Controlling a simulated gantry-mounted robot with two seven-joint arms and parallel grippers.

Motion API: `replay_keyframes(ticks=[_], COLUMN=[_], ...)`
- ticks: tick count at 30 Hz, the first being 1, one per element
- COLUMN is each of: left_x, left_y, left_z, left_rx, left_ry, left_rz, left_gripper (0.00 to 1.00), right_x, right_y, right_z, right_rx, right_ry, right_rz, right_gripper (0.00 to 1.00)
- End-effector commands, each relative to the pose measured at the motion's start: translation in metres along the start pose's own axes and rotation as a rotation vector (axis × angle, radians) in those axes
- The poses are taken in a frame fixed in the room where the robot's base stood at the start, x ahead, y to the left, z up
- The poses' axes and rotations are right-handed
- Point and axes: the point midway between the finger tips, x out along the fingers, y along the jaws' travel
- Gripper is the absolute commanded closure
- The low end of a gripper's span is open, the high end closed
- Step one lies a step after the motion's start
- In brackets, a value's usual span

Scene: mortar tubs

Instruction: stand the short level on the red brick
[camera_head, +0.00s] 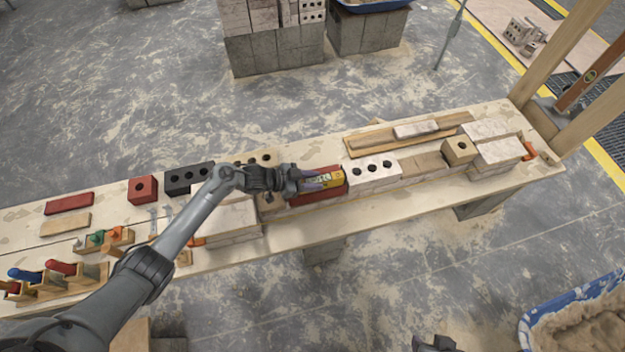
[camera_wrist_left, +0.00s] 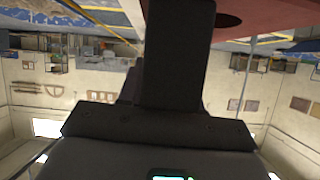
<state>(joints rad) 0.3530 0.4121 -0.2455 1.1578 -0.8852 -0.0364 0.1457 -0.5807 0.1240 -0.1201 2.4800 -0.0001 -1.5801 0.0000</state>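In the left wrist view my dark gripper hides the level, and a red surface with a hole, apparently the brick (camera_wrist_left: 270,22), shows at upper right. My right gripper (camera_head: 434,344) shows only partly at the bottom edge.
White blocks with holes (camera_head: 374,171) stand right of the red brick, and pale blocks (camera_head: 232,222) stand to its left. Another red brick (camera_head: 143,190) and a dark block (camera_head: 188,178) lie farther left. A blue mortar tub (camera_head: 545,332) is at lower right.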

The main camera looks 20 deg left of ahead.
Motion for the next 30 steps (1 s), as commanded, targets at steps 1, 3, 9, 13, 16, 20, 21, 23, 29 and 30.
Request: replay_keyframes(ticks=[1,3,9,13,16,20,21,23,29,30], left_x=[0.000,0.000,0.000,0.000,-0.002,-0.013,-0.018,-0.027,-0.063,-0.069], left_y=[-0.001,0.000,0.000,0.000,0.000,0.000,-0.001,0.000,0.000,0.000], left_z=[-0.001,-0.001,0.000,0.000,0.000,0.000,0.000,0.000,0.000,0.000], left_rx=[0.001,0.001,0.000,0.000,0.000,0.000,0.000,0.001,0.002,0.001], left_ry=[0.001,0.001,0.001,-0.001,-0.001,-0.001,-0.002,-0.002,-0.003,-0.003], left_rz=[-0.001,-0.001,0.000,0.000,0.000,-0.001,-0.001,-0.001,-0.001,-0.001], left_gripper=[0.60,0.49,0.36,0.36,0.36,0.36,0.36,0.36,0.36,0.36], right_x=[0.000,0.000,0.000,0.000,-0.001,-0.004,-0.005,-0.007,-0.013,-0.013], right_y=[0.000,0.001,0.001,0.000,0.000,-0.001,-0.001,-0.001,-0.001,-0.001], right_z=[0.000,0.000,0.000,0.000,-0.001,-0.002,-0.002,-0.003,-0.005,-0.005], right_rx=[-0.001,-0.002,-0.002,-0.001,0.001,0.004,0.004,0.005,0.007,0.007], right_ry=[0.000,0.000,0.000,0.000,0.001,0.001,0.001,0.001,0.002,0.002], right_rz=[0.001,0.002,0.001,0.001,-0.001,-0.003,-0.003,-0.004,-0.006,-0.006], right_gripper=[0.57,0.57,0.57,0.57,0.57,0.57,0.57,0.57,0.57,0.57])
